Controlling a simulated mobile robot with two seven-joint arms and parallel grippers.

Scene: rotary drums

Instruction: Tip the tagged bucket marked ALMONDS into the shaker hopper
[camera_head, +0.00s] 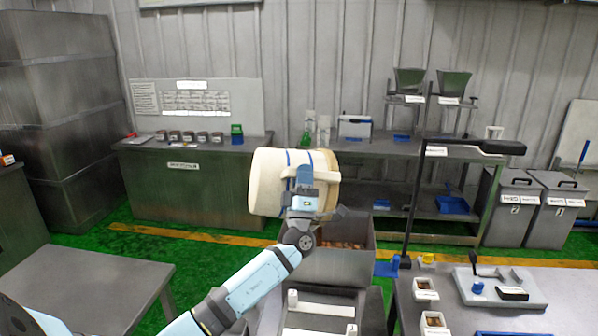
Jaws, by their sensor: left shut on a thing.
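A cream bucket (268,182) with blue bands is lying on its side in the air, tilted, in the middle of the head view. My left gripper (303,184) is in front of the bucket and shut on it. No tag with the word ALMONDS can be read on the side that shows. The grey shaker hopper (332,268) stands just below and to the right of the bucket. Brown pieces (345,246) show inside the hopper. The gripper and my arm hide part of the hopper's left side. My right gripper is not in view.
A grey table (75,285) is at the left front, bare on top. A workbench (560,308) with small trays and a scale is at the right front. A dark post lamp (412,210) rises right of the hopper. Lidded bins (513,210) and a shelf bench stand behind.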

